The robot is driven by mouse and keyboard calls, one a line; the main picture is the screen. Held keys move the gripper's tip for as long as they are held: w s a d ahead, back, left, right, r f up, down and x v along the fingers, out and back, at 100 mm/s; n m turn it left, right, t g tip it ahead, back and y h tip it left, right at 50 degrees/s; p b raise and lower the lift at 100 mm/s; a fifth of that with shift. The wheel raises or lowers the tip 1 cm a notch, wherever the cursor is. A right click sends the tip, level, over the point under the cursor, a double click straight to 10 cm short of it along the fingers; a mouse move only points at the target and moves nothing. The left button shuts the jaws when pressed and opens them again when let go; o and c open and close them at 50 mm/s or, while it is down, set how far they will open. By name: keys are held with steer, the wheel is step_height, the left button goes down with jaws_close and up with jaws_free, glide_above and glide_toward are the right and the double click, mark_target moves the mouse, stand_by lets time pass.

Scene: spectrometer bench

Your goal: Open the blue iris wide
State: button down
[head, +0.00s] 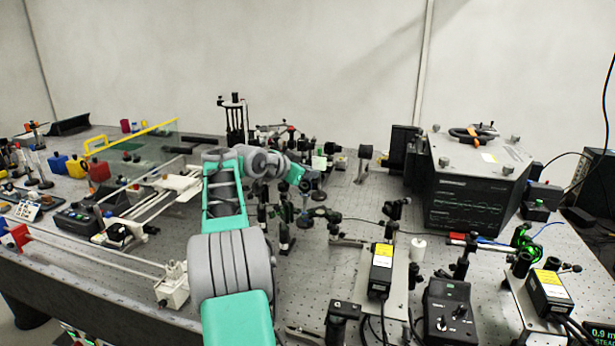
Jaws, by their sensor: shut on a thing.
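My arm reaches forward from the bottom of the head view and bends right at its grey wrist. My gripper (307,186) is at its end, low among small optic mounts near the middle of the bench. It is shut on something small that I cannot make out. A blue-grey post mount (305,218) stands right below the gripper. I cannot tell whether it is the blue iris. The iris's opening and lever are too small or hidden to see.
Dark post mounts (285,230) crowd close around the gripper. A large black instrument box (475,190) stands at the right. Bare perforated bench (345,205) shows right of the gripper.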

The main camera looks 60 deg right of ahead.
steer(key=s+m+t+b, duration=0.1)
steer(key=b, duration=0.2)
steer(key=s+f+m+t+y+b, duration=0.1)
steer(key=t+b, duration=0.1)
steer(key=b, duration=0.2)
steer(key=shift+d+f+m, duration=0.1)
steer(key=shift+d+m, duration=0.05)
steer(key=shift+m, duration=0.25)
steer(key=c, duration=1.5)
jaws_free()
steer(key=shift+o, duration=0.2)
steer(key=v, duration=0.8)
